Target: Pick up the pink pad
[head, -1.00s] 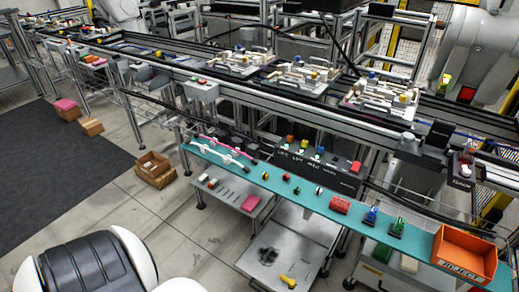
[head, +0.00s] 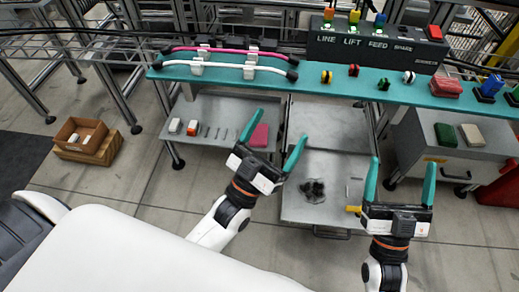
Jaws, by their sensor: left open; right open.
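The pink pad (head: 259,136) lies on the grey lower shelf (head: 217,112) under the teal ledge, near that shelf's right edge. My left gripper (head: 274,132) is open and empty, and in the picture its two teal fingers stand either side of the pad. The left finger overlaps the shelf beside the pad. I cannot tell the height of the fingers above the pad. My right gripper (head: 403,176) is open and empty, further right, in front of the grey cabinet.
The teal ledge (head: 310,82) runs above the shelf, carrying pink and white bars, small knobs and a red block (head: 446,88). A metal cart (head: 322,170) holds dark pieces and a yellow item. Green (head: 446,135) and beige (head: 471,136) pads lie on the cabinet. A cardboard box (head: 82,138) sits left.

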